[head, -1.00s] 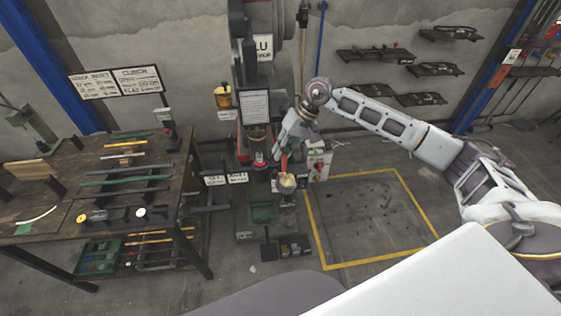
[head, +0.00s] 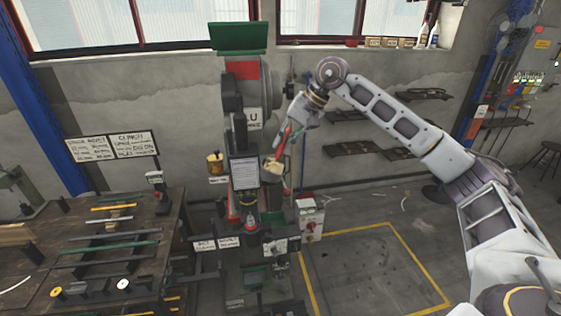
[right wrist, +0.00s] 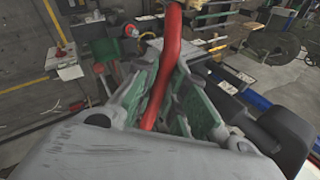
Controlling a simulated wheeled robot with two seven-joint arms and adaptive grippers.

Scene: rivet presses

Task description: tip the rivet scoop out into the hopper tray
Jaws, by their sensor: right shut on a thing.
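My right gripper (head: 292,122) is shut on the red handle of the rivet scoop (head: 272,166). The scoop's pale tan bowl hangs below the fingers, in front of the rivet press; its contents are too small to make out. In the right wrist view the red scoop handle (right wrist: 170,65) runs between the green-lined fingers (right wrist: 165,110), and the bowl is hidden. The green hopper tray (head: 238,38) is at the top of the press, above and left of the scoop. My left gripper is out of view.
The rivet press (head: 232,110) stands upright at the middle. A workbench (head: 110,280) with rods is at the left, wall shelves (head: 370,152) are behind my right arm, and the yellow-marked floor (head: 370,268) is clear.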

